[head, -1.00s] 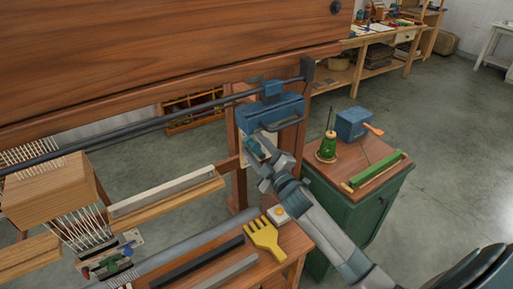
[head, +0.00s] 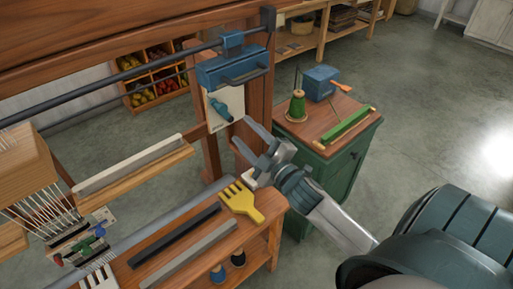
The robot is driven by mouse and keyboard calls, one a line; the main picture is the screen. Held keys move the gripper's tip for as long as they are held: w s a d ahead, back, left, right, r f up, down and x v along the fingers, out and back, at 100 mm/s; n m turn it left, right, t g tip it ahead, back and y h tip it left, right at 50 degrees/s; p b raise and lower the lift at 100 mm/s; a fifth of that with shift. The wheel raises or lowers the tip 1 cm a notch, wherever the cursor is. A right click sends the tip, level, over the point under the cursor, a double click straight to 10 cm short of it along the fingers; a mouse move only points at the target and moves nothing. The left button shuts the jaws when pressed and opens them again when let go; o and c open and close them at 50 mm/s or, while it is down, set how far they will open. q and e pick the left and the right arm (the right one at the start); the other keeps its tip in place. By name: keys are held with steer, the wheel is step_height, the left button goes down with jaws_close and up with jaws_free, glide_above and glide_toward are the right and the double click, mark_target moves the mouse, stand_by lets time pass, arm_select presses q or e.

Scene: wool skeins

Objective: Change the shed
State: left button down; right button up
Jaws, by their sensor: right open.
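A teal lever (head: 221,109) sits on a pale plate (head: 232,98) on the loom's right wooden post, below a blue box with a handle. The lever slants, with its thick end down to the right. My right gripper (head: 242,133) is open and empty, just below and right of the lever, and looks apart from it. The heddle threads (head: 45,212) of the loom hang at the left below a wooden block (head: 22,160). My left gripper is not in view.
The blue box (head: 232,68) hangs on a dark rail above. A yellow comb (head: 240,199) and dark and grey bars lie on the bench (head: 212,240) below. A green cabinet (head: 335,185) with a spool (head: 297,106) and a green-edged tool (head: 349,128) stands right.

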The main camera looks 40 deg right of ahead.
steer(key=shift+s+f+b, duration=0.15)
steer(key=shift+s+b, duration=0.35)
steer(key=shift+s, duration=1.8)
steer(key=shift+d+f, duration=0.1)
steer(key=s+f+m+g+h, duration=0.2)
steer(key=s+f+m+g, duration=0.25)
steer(key=f, duration=0.55)
steer(key=s+a+f+m+g+y, duration=0.1)
steer(key=s+a+f+m+g, duration=0.2)
steer(key=s+a+f+g, duration=0.45)
steer(key=s+a+f+m+g+y, duration=0.1)
steer(key=s+a+f+m+g, duration=0.3)
steer(key=s+f, duration=0.75)
steer(key=s+a+f+n+g, duration=0.1)
steer(key=s+f, duration=0.1)
steer(key=f, duration=1.1)
steer(key=s+f+n, duration=0.1)
steer(key=s+f, duration=0.1)
steer(key=f, duration=1)
steer(key=s+d+f+g, duration=0.1)
steer(key=s+d+f, duration=0.2)
steer(key=s+f, duration=1.5)
